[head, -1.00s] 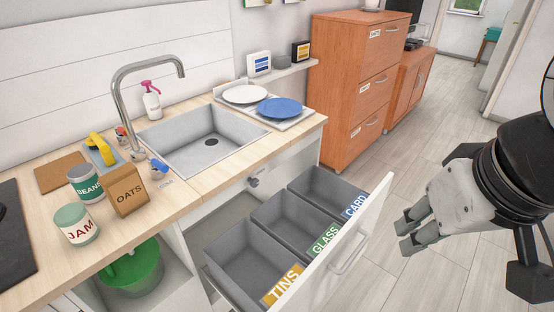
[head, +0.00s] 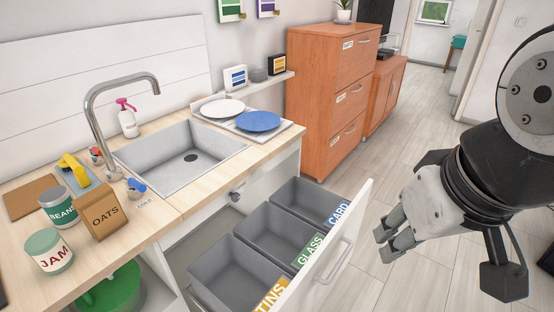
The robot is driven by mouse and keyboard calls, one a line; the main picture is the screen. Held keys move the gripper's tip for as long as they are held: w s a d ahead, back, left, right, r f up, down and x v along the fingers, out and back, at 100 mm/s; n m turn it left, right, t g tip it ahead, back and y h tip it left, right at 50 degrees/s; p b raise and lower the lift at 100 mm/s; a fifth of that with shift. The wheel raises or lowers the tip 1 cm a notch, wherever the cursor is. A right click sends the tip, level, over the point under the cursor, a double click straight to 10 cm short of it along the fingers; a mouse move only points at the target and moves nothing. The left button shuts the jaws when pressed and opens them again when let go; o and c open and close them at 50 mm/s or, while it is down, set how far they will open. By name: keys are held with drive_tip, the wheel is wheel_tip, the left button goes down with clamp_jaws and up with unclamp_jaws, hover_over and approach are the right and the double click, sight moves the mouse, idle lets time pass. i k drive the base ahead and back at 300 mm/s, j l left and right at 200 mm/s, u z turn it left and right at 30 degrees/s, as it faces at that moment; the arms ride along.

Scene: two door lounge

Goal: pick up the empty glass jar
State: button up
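The jam jar (head: 49,251), pale with a grey-green lid and a JAM label, stands upright on the wooden counter at the lower left. It is the jar closest to the counter's front; I cannot tell whether it is empty. My gripper (head: 384,245) is at the right, over the floor beyond the open drawer, far from the jar. Its two fingers are apart, with nothing seen between them.
A beans tin (head: 59,206) and an oats box (head: 103,210) stand close behind the jar. The sink (head: 180,156) and tall tap (head: 95,110) are further back. An open drawer (head: 325,255) with bins labelled TINS, GLASS and CARD juts out between counter and gripper.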

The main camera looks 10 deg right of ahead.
sight(46, 247)
drive_tip(key=u, duration=1.45)
